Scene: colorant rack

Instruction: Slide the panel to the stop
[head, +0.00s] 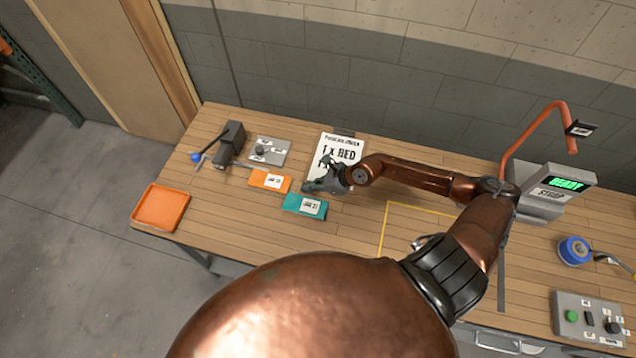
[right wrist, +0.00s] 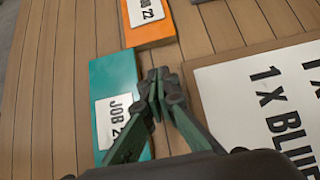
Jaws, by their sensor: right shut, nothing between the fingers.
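No single thing is clearly marked as the panel. A teal flat block (head: 305,206) with a white job label lies on the table, and an orange flat block (head: 270,180) with a similar label lies behind it. My right gripper (head: 313,187) is low over the table, just beyond the teal block. In the right wrist view my right gripper (right wrist: 160,82) is shut and empty, its fingertips by the edge of the teal block (right wrist: 120,85). Whether they touch it, I cannot tell. The orange block (right wrist: 147,25) also shows there. My left gripper is not in view.
A printed sheet (head: 343,146) on a board lies beside my right gripper. An orange tray (head: 161,207) sits at the left corner. A grey switch box (head: 268,151) stands behind.

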